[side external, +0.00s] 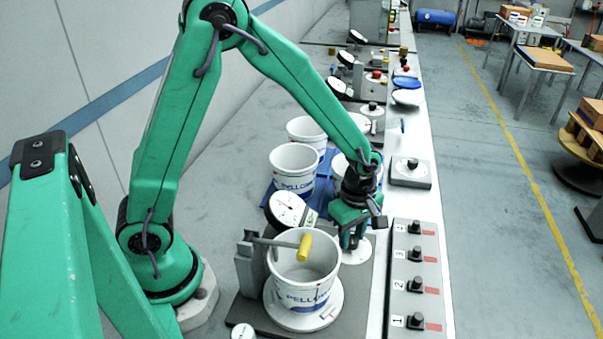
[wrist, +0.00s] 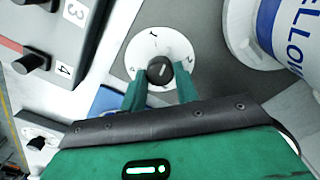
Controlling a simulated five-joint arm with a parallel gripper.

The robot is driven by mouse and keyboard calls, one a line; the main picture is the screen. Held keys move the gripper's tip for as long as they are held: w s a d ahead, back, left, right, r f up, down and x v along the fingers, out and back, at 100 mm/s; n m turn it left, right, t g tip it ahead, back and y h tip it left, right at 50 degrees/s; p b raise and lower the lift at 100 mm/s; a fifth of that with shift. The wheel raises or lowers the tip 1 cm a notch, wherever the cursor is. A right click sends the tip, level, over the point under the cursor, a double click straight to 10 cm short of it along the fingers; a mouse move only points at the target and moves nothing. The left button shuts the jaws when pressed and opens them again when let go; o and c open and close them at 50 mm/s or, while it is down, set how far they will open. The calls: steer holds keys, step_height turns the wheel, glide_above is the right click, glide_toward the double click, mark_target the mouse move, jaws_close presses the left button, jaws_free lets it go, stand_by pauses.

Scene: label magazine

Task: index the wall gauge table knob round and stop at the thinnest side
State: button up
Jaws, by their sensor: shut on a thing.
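My gripper (side external: 350,238) is low over a white dial plate (side external: 362,252) beside the gauge table. In the wrist view my green fingers (wrist: 160,82) are shut on the black knob (wrist: 160,69), one on each side. The knob has a pale pointer line and stands in the middle of the white dial (wrist: 143,48), which bears dark marks. In the side view the knob is hidden by my gripper. A white bucket (side external: 302,284) sits upright on the round gauge table (side external: 328,314). A yellow-tipped probe (side external: 304,247) reaches over its rim. The round gauge face (side external: 287,209) is too small to read.
A panel with several numbered black knobs (side external: 414,283) stands to the right of the station. Other white buckets (side external: 293,168) stand on a blue tray behind it. A small box with a black knob (side external: 411,172) lies further back. The bucket wall (wrist: 285,30) is close beside the dial.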

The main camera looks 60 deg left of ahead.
mark_target(351, 238)
steer(key=n, duration=0.6)
steer(key=shift+r, duration=0.1)
stand_by(0.4)
steer(key=o, duration=1)
steer(key=shift+c, duration=0.2)
steer(key=shift+r, duration=3.9)
